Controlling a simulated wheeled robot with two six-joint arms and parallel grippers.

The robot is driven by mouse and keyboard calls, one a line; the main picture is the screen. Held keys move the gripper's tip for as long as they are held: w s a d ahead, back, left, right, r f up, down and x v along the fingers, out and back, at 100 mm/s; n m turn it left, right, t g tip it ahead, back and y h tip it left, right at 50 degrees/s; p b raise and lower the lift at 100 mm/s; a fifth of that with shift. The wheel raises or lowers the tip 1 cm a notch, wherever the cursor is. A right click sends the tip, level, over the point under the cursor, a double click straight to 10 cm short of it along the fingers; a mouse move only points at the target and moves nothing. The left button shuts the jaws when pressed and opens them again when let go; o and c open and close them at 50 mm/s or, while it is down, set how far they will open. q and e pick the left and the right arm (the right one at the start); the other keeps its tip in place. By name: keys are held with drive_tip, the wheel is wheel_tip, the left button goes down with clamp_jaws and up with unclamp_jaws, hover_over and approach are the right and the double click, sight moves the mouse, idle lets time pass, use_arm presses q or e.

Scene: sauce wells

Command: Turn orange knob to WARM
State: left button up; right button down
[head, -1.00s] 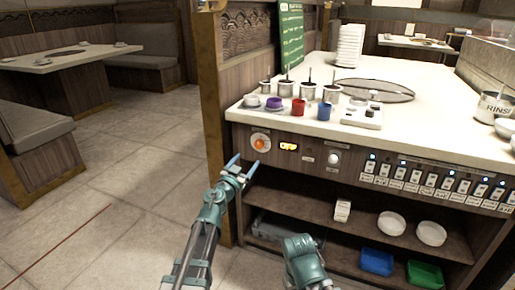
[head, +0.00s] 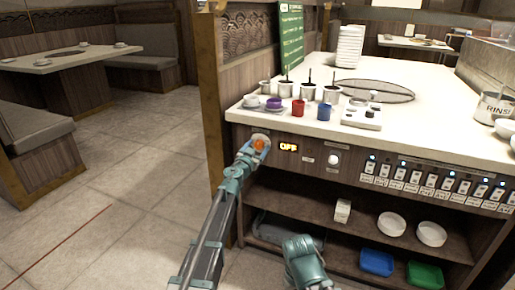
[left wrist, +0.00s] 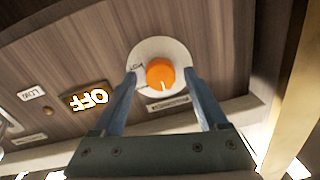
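The orange knob (head: 259,145) sits on a pale round dial plate on the counter's front panel. It also shows in the left wrist view (left wrist: 160,74), with a white mark near its rim. A lit display (head: 288,147) beside it reads OFF, and it shows in the left wrist view too (left wrist: 89,97). My left gripper (head: 254,148) is at the knob. In the left wrist view its two fingers (left wrist: 161,75) are apart, one on each side of the knob, with gaps visible. My right gripper is hidden or out of frame; part of my right arm shows low in the head view.
A white knob (head: 334,159) and a row of switches (head: 440,180) lie to the right on the panel. Cups, including a red one (head: 298,108) and a blue one (head: 324,112), stand on the counter above. Open shelves (head: 350,225) are below.

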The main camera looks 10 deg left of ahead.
use_arm(q)
clamp_jaws()
drive_tip(key=shift+m, duration=0.3)
drive_tip(key=m, duration=0.5)
drive_tip(key=shift+f+m+b, duration=0.1)
drive_tip(key=shift+m+b, duration=0.2)
drive_tip(key=shift+b, duration=0.1)
drive_tip(key=m, duration=0.6)
drive_tip(key=shift+h, duration=0.4)
drive_tip(key=shift+o, duration=0.3)
unclamp_jaws()
drive_tip(key=shift+s, duration=0.1)
